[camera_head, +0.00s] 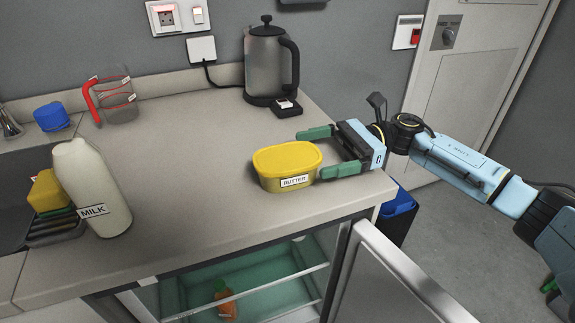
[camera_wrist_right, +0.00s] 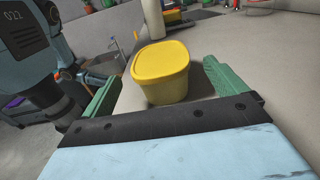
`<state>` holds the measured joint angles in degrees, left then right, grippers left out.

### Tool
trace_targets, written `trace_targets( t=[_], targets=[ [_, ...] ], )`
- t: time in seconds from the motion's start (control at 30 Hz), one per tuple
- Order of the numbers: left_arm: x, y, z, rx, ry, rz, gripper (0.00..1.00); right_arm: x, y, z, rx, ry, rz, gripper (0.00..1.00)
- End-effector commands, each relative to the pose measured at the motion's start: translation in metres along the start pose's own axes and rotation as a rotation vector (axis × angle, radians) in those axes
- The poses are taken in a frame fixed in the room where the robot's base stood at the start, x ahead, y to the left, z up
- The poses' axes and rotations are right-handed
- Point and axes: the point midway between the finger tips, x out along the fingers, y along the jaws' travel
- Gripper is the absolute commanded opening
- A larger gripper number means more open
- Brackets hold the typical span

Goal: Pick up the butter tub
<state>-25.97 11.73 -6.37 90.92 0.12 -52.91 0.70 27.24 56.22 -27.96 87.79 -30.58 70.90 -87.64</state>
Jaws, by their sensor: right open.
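The yellow butter tub (camera_head: 287,165), with a lid and a white BUTTER label, stands upright on the grey counter near its right front. My right gripper (camera_head: 316,153) reaches in from the right with its green fingers open. One finger is near the tub's far right side and the other near its front right side. In the right wrist view the tub (camera_wrist_right: 161,72) lies ahead, between the lines of the two fingers, with the right gripper (camera_wrist_right: 157,85) not closed on it. My left gripper does not show.
A milk bottle (camera_head: 92,188) and a sponge rack stand at the left of the counter (camera_head: 190,150). A kettle (camera_head: 270,65) and a measuring jug (camera_head: 115,100) are at the back. Below, an open fridge (camera_head: 250,283) holds a carrot (camera_head: 224,300); its door (camera_head: 395,285) swings out.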

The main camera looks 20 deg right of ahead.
Motion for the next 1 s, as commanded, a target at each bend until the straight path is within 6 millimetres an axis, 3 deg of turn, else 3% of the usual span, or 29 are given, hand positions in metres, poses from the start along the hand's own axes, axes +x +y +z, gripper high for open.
trace_targets(
  t=[0.33, 0.63, 1.0],
  targets=[
    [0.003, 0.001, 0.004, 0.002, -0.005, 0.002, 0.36, 0.047, 0.000, 0.000, 0.000, -0.001, 0.001, 0.97],
    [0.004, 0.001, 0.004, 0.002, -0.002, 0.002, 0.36, 0.053, 0.000, 0.000, 0.001, -0.001, 0.000, 0.97],
    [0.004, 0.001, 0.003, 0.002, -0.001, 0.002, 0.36, 0.052, 0.000, 0.000, 0.000, 0.000, 0.000, 0.50]
  ],
)
